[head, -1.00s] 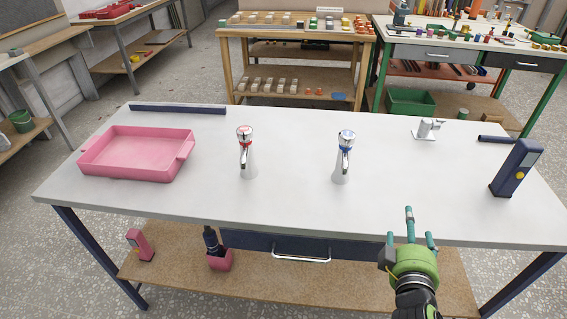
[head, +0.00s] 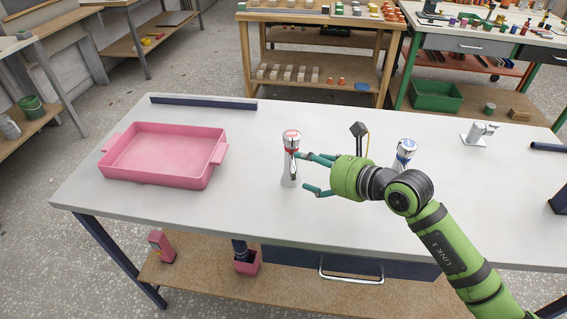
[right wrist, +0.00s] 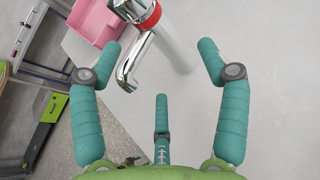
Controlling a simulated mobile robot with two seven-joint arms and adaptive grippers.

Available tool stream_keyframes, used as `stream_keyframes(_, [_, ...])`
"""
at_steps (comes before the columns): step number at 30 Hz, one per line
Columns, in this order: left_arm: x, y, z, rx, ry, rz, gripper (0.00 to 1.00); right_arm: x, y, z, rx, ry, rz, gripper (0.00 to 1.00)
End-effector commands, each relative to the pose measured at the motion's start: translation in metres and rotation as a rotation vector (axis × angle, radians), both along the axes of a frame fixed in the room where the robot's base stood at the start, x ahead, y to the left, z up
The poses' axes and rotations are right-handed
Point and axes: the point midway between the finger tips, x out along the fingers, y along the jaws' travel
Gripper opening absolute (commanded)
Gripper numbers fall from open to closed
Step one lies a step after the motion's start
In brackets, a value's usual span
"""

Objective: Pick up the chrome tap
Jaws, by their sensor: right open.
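A chrome tap with a red ring (head: 290,172) stands upright on the white table (head: 240,225), left of its middle. In the right wrist view the red-ringed tap (right wrist: 174,42) shows its pale body and a curved chrome spout, beyond and partly between the fingers. My right gripper (head: 307,172) is open, just right of this tap, with its teal fingers pointing at it; contact cannot be told. The open fingers (right wrist: 160,62) hold nothing. A second chrome tap with a blue ring (head: 405,151) stands behind my right arm, its lower part hidden. My left gripper is out of view.
A pink tray (head: 163,157) sits at the table's left. A dark bar (head: 203,103) lies along the back edge. A small chrome fitting (head: 479,133) stands at the back right. The tabletop between tray and red-ringed tap is clear.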

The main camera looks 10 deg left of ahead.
Motion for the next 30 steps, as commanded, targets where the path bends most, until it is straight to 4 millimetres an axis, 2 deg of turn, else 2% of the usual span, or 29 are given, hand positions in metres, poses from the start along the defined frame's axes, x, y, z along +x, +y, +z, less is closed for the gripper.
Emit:
stream_keyframes(8, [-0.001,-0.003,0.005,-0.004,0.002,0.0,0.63,0.011,0.018,-0.008,0.004,0.003,0.001,0.76])
stream_keyframes(18, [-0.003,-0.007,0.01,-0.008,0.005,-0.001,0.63,0.035,0.051,-0.024,0.006,0.003,0.002,0.76])
stream_keyframes(27, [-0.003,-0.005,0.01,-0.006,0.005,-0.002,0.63,0.038,0.054,-0.027,0.006,0.002,0.002,0.76])
stream_keyframes(28, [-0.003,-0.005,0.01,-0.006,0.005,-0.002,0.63,0.038,0.054,-0.027,0.006,0.002,0.002,0.68])
stream_keyframes(29, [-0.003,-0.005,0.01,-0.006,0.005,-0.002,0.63,0.038,0.054,-0.026,0.006,0.002,0.002,0.56])
stream_keyframes(30, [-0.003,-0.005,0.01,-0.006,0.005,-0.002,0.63,0.038,0.054,-0.026,0.006,0.002,0.002,0.4])
